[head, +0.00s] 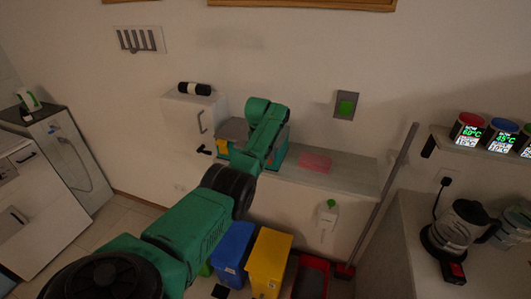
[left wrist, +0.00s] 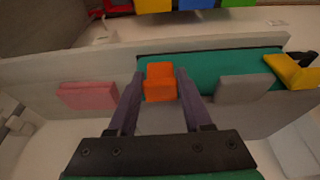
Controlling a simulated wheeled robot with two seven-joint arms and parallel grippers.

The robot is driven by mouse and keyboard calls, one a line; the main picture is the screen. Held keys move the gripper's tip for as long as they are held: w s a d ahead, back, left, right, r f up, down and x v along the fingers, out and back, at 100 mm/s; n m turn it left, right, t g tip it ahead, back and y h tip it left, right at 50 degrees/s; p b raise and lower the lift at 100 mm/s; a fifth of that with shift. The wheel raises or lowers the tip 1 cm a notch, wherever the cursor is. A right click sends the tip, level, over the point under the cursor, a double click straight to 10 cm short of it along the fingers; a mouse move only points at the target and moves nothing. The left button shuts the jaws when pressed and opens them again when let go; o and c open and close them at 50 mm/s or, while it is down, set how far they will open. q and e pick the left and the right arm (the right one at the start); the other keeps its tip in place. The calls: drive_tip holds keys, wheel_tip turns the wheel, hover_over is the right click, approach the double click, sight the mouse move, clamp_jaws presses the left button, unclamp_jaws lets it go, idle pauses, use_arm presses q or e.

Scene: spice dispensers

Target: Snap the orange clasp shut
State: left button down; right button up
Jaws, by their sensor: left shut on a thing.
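The orange clasp (left wrist: 160,88) is in the middle of the left wrist view, against the green side of a case (left wrist: 235,62). My left gripper (left wrist: 160,74) has one dark finger on each side of the clasp and is shut on it. In the head view the case (head: 234,129) stands on the shelf, with its grey top partly showing; my green left arm covers much of it and hides the clasp and gripper. A grey clasp (left wrist: 243,88) and a yellow clasp (left wrist: 291,70) sit to the right on the same case. My right gripper is not in view.
A pink pad (head: 314,162) lies on the shelf (head: 350,178) right of the case. A white wall box (head: 189,122) hangs to the left. Blue (head: 234,247) and yellow (head: 270,262) bins stand below. A pole (head: 385,190) leans at the right.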

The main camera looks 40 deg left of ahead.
use_arm(q)
drive_tip(key=shift+c, duration=1.9)
unclamp_jaws()
drive_tip(key=shift+o, duration=0.3)
drive_tip(key=shift+w+f, duration=0.2)
drive_tip(key=shift+r, duration=0.1)
drive_tip(key=b+v, duration=0.4)
drive_tip(key=v, duration=1)
drive_tip(key=shift+r, duration=0.2)
drive_tip(key=shift+a, duration=0.1)
